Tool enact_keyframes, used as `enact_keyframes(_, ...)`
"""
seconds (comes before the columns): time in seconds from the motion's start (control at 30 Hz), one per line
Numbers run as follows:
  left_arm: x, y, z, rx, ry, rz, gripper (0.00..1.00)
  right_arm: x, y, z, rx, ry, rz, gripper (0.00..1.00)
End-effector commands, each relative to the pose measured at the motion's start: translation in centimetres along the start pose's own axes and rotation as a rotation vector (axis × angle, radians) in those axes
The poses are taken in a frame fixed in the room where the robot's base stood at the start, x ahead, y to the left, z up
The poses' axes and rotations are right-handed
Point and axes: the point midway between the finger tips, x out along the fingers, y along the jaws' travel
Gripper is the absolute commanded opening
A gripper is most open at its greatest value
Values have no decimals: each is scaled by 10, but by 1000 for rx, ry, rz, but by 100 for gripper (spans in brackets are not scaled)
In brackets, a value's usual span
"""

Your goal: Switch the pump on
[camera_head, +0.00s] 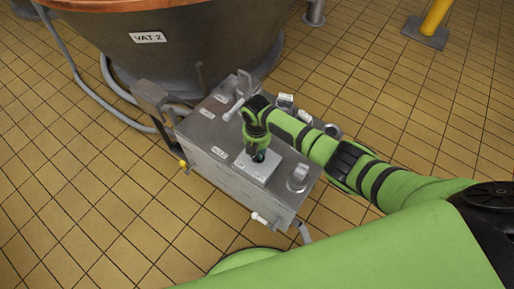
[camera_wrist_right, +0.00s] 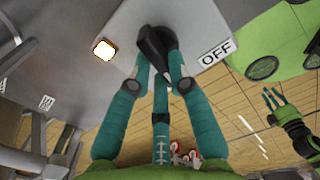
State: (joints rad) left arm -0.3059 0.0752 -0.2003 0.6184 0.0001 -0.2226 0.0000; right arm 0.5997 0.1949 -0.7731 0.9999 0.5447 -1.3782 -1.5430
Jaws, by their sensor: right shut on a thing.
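A black rotary switch (camera_wrist_right: 158,42) sits on a grey metal panel in the right wrist view. An "OFF" label (camera_wrist_right: 217,53) is to its right and a small bright, whitish lamp (camera_wrist_right: 103,50) to its left. My right gripper (camera_wrist_right: 158,70) is shut on the switch, its teal fingers on both sides of it. In the head view my right gripper (camera_head: 261,153) points down at a pale plate (camera_head: 250,173) on top of the grey metal box (camera_head: 223,174); it hides the switch there. My left gripper (camera_wrist_right: 271,103) shows at the right wrist view's right edge, fingers spread and empty.
A copper-rimmed vat labelled "VAT 2" (camera_head: 149,38) stands behind the box, with grey hoses (camera_head: 68,50) beside it. Other fittings and small labels stand on the box top. A yellow post (camera_head: 434,18) stands at the upper right. Tiled floor (camera_head: 75,200) is clear at the left.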

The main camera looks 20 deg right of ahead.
Motion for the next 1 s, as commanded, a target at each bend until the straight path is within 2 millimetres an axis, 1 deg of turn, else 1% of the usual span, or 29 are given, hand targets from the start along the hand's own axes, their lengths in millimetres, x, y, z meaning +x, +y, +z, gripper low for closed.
enact_keyframes(0.03,-4,-2,-8,1,13,-3,36,-2,0,0,42,0,-1,0)
enact_keyframes(0.1,-7,-4,-15,1,24,-5,36,-2,0,1,98,0,-1,0)
enact_keyframes(0.17,-8,-5,-18,1,29,-6,36,-2,0,0,141,1,-1,0)
enact_keyframes(0.33,-12,-6,-16,2,24,-7,36,-1,1,2,242,0,0,0)
enact_keyframes(0.5,-15,-5,-9,2,13,-6,36,0,1,2,308,0,-1,0)
enact_keyframes(0.67,-16,-5,-5,2,6,-6,36,0,2,2,340,0,-1,0)
enact_keyframes(1.0,-16,-5,-4,2,6,-6,36,0,2,2,354,0,-1,0)
